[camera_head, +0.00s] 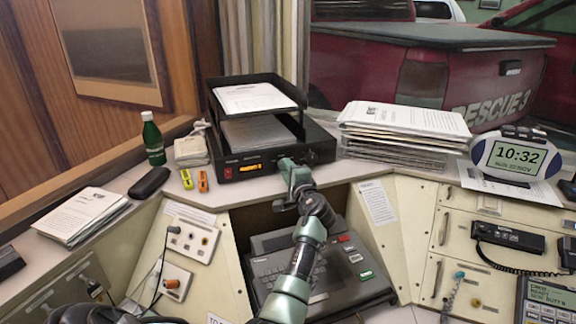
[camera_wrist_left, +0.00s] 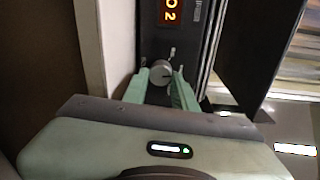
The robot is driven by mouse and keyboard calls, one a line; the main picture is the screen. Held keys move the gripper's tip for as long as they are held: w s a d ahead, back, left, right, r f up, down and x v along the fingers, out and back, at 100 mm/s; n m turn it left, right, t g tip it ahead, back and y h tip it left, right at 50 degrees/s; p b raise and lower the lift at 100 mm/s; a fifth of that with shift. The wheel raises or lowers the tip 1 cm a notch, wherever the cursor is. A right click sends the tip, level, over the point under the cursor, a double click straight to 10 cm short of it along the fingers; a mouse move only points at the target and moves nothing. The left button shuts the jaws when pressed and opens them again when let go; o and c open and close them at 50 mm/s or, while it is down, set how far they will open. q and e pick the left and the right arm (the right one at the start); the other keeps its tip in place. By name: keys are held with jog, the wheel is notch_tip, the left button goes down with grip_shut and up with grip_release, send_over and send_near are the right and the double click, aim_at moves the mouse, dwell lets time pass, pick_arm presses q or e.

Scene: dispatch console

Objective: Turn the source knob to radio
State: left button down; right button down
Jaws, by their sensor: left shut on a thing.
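The source knob (camera_wrist_left: 161,73) is a small silver round knob on the dark front panel of the black unit (camera_head: 240,171), below its orange display in the wrist view. My left gripper (camera_head: 287,165) reaches up to this panel from the front. In the left wrist view the two green fingers of my left gripper (camera_wrist_left: 160,82) stand on either side of the knob and are shut on it. In the head view the gripper hides the knob. The labels around the knob are too small to read. My right gripper is not in view.
A black paper tray (camera_head: 303,94) stands on the unit. Stacked papers (camera_head: 400,150) lie to the right, beside a clock (camera_head: 502,160). A green bottle (camera_head: 153,140) and two highlighters (camera_head: 203,181) are to the left. A keyboard unit (camera_head: 345,285) sits in the recess below.

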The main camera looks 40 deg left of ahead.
pick_arm(q)
jog(key=shift+a+r+m+p, duration=0.2)
jog(key=shift+r+m+p, duration=0.1)
jog(key=shift+m, duration=0.2)
jog(key=c, duration=1.4)
grip_release()
jog(key=shift+a+f, duration=0.2)
jog(key=shift+f, duration=0.05)
jog(key=b+v, duration=0.1)
jog(key=v, duration=0.6)
jog(key=shift+s+d, duration=0.2)
jog(key=shift+d, duration=0.2)
